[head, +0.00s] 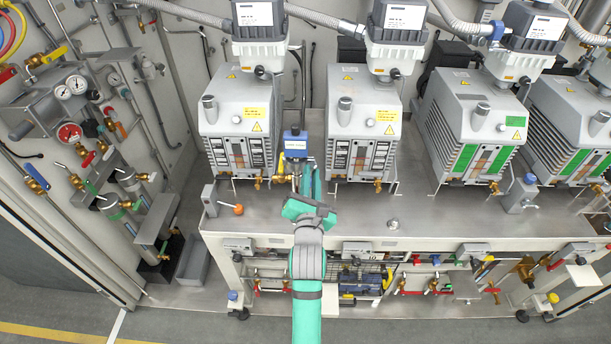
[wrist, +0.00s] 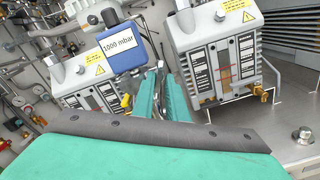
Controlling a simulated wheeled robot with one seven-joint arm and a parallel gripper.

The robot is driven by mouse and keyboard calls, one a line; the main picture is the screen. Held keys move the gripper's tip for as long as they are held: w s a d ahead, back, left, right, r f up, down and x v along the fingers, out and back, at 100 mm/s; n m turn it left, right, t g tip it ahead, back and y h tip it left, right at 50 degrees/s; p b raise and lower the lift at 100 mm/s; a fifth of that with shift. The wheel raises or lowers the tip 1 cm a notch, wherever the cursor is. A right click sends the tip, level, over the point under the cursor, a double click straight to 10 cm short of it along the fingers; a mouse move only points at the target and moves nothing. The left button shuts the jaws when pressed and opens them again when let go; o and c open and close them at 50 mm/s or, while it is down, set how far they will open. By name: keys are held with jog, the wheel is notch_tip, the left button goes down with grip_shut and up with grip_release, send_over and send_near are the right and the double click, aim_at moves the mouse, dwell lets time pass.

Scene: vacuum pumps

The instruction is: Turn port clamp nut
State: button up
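My gripper (head: 312,180) has teal fingers and is at the bench between the two left pumps. In the wrist view, its two fingers (wrist: 160,85) lie close side by side with a narrow gap. I cannot tell whether they hold anything. A blue gauge (head: 295,141) stands just left of the fingertips; in the wrist view its display (wrist: 121,46) reads 1000 mbar. I cannot pick out the port clamp nut for certain; the space around the fingertips and below the gauge is partly hidden by the fingers. Brass fittings (head: 279,170) show near the gauge's foot.
The left pump (head: 238,115) and second pump (head: 363,120) flank my gripper closely. More pumps (head: 476,125) stand to the right. A small metal knob (head: 393,224) stands on the steel bench (head: 350,218).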

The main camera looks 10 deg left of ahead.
jog(key=shift+o, duration=0.7)
jog(key=shift+s+a, duration=0.1)
jog(key=shift+a, duration=0.15)
jog(key=shift+s+d, duration=0.2)
jog(key=shift+s, duration=0.05)
jog(key=shift+s, duration=0.75)
jog(key=s, duration=0.6)
jog(key=shift+d, duration=0.25)
